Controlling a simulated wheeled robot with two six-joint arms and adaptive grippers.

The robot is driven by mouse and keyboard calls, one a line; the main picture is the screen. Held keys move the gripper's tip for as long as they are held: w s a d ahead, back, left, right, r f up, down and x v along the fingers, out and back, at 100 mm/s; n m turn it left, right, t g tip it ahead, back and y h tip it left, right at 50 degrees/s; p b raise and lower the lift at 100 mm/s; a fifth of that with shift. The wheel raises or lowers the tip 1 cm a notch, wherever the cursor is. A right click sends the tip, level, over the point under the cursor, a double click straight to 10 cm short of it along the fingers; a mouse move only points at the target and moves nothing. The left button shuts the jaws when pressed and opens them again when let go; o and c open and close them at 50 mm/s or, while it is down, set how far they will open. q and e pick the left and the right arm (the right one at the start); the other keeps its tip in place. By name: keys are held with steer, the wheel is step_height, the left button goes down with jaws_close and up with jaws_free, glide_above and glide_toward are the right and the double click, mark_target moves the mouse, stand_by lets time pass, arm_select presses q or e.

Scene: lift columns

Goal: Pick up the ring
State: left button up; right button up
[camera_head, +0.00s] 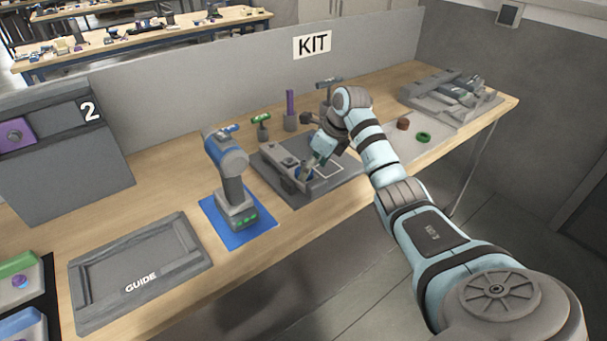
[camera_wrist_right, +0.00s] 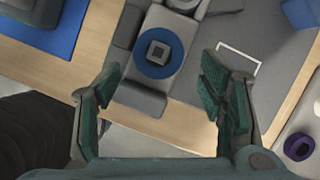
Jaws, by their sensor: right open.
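Several ring-like things show, and I cannot tell which one the task means. A blue ring (camera_wrist_right: 147,68) lies around a grey square-topped post on the grey fixture (camera_head: 285,186); part of it shows in the head view (camera_head: 306,171). A green ring (camera_head: 423,137) lies on a pale surface right of my arm. A dark purple ring (camera_wrist_right: 298,146) shows at the right edge of the wrist view; I cannot make it out in the head view. My right gripper (camera_wrist_right: 157,97) is open and empty, its fingers spread below the blue ring in the picture. My left gripper is out of view.
A blue-grey power tool (camera_head: 230,175) stands on a blue mat (camera_head: 262,223) left of the fixture. A GUIDE tray (camera_head: 140,270) lies at the front left. A purple post (camera_head: 290,108) and a green-handled tool (camera_head: 261,121) stand behind. A brown cylinder (camera_head: 403,124) is near the green ring.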

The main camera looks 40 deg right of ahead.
mark_target(311, 174)
steer(key=shift+x, duration=0.85)
steer(key=shift+s+r, duration=0.1)
steer(key=shift+r, duration=0.05)
steer(key=shift+c, duration=0.5)
steer(key=c, duration=1.3)
step_height(311, 174, up, 20)
steer(key=p, duration=0.5)
steer(key=shift+r, duration=0.2)
